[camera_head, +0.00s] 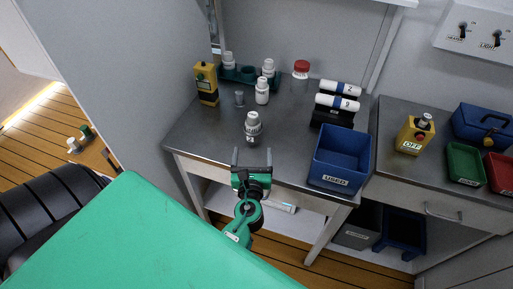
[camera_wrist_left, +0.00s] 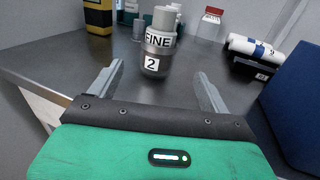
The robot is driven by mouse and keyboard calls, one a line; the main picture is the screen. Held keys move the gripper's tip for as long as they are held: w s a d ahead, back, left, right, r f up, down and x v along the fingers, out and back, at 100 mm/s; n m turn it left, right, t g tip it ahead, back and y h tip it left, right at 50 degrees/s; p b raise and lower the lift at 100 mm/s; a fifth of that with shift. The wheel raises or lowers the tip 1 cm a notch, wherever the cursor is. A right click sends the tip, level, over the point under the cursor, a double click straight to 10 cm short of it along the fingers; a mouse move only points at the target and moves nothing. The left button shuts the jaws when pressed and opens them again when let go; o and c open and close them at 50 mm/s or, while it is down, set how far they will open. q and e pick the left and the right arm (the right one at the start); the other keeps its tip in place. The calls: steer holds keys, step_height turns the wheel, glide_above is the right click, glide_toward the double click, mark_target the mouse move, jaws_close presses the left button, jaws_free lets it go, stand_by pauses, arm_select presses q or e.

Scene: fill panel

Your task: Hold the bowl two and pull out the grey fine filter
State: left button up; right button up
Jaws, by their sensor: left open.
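Bowl two (camera_wrist_left: 151,64) is a dark cup with a white "2" label, upright on the metal bench; it also shows in the head view (camera_head: 251,138). The grey fine filter (camera_wrist_left: 160,39), with a "FINE" label, sits on top of the bowl and also shows in the head view (camera_head: 253,124). My left gripper (camera_head: 252,159) is open and empty at the bench's front edge, just short of the bowl. In the left wrist view the bowl stands beyond and between its two spread fingers, apart from them. My right gripper is not in view.
A blue bin (camera_head: 341,157) stands on the bench to the right, near two white rolls (camera_head: 338,103) on a dark stand. White bottles (camera_head: 262,91), a yellow device (camera_head: 206,84) and a red-capped jar (camera_head: 301,69) are behind. The bench around the bowl is clear.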

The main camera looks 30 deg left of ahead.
mark_target(253, 124)
arm_select(q)
steer(key=shift+w+a+r, duration=0.15)
steer(key=shift+w+a, duration=0.1)
steer(key=shift+w, duration=0.1)
steer(key=p+x, duration=0.1)
steer(key=x, duration=1.1)
steer(key=shift+w, duration=0.15)
steer(key=c, duration=1.1)
